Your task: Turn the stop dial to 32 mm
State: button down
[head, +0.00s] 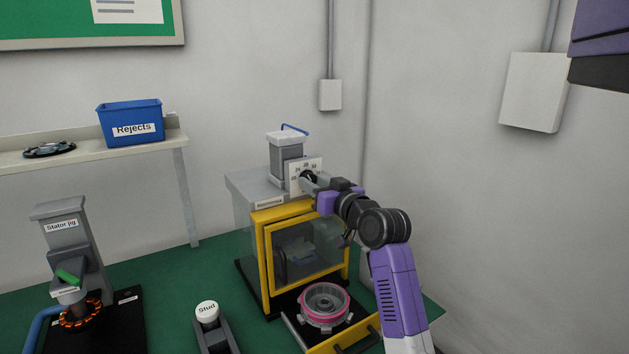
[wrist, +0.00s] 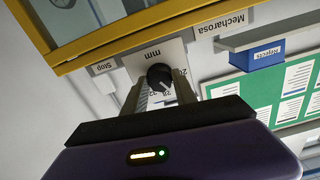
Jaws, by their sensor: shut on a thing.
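The stop dial is a round black knob (wrist: 160,77) on a white scale plate marked "mm" (wrist: 147,58) in the wrist view. A "Stop" label (wrist: 104,67) sits beside the plate. My gripper (wrist: 162,88) has one finger on each side of the knob and is shut on it. A small pale mark shows on the knob, but I cannot tell which number it points to. Part of the scale is hidden by the fingers. In the head view the plate (head: 296,180) is at the top of the yellow-framed press (head: 262,250), with my gripper (head: 310,180) at its face.
A pink-rimmed hub (head: 325,306) sits on the tray in front of the press. The stator jig (head: 68,250) stands at left and a "Stud" holder (head: 208,315) at front centre. A blue Rejects bin (head: 131,121) is on the shelf. Green bench is clear between them.

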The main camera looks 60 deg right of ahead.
jog(key=m+p, duration=0.5)
jog(key=m, duration=0.2)
jog(key=shift+r, duration=0.15)
jog(key=m+p, duration=0.2)
jog(key=m, duration=0.1)
jog(key=shift+m+p, duration=1.2)
jog(key=shift+m, duration=0.6)
jog(key=c, duration=1)
grip_release()
jog(key=b+v, duration=0.1)
jog(key=v, duration=0.7)
jog(key=shift+b, duration=0.35)
